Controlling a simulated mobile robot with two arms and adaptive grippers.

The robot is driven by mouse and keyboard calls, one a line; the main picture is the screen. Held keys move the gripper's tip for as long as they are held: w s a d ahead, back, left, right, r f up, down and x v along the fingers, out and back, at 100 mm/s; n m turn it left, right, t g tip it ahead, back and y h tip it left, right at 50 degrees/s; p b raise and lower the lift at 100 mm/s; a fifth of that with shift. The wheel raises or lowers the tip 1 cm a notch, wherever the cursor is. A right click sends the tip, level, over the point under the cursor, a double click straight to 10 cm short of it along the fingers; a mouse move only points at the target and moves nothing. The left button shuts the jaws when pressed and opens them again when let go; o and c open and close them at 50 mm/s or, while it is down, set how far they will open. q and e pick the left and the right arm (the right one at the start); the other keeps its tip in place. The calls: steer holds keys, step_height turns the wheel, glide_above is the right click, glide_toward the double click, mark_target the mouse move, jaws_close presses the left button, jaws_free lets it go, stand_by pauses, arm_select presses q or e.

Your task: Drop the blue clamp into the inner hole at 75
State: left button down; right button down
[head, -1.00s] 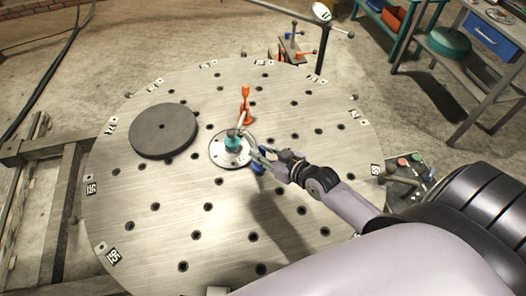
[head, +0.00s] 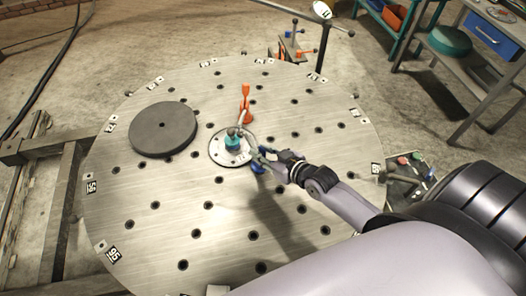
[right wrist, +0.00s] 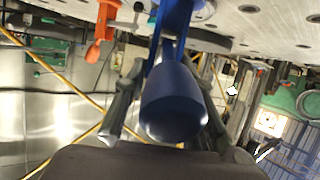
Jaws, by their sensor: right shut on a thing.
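The blue clamp (head: 258,165) is in my right gripper (head: 255,156), just right of the hub plate on the round steel table (head: 180,225). In the right wrist view the blue clamp (right wrist: 174,105) fills the space between the fingers, its rounded end toward the camera. The fingers partly hide it in the head view. Its far end lies close to the table, and I cannot tell if it touches. Small number plates line the rim; the one at the upper left (head: 110,127) may read 75, but it is too small to be sure. My left gripper is not in view.
An orange clamp (head: 246,105) stands upright behind the hub plate (head: 216,150), which bears a teal knob (head: 232,143). A dark grey disc (head: 163,131) lies at the table's upper left. Open holes cover the front of the table. A workbench (head: 478,75) stands at the right.

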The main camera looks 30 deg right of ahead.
steer(key=shift+w+f+b, duration=0.1)
steer(key=shift+f+b, duration=0.3)
steer(key=shift+f, duration=0.15)
steer(key=shift+f+b, duration=0.5)
steer(key=shift+f, duration=0.2)
steer(key=shift+f+b, duration=0.35)
steer(key=shift+f, duration=0.15)
steer(key=c, duration=1.6)
jaws_free()
steer(key=shift+r, duration=0.1)
step_height(320, 180, up, 7)
steer(key=p, duration=0.8)
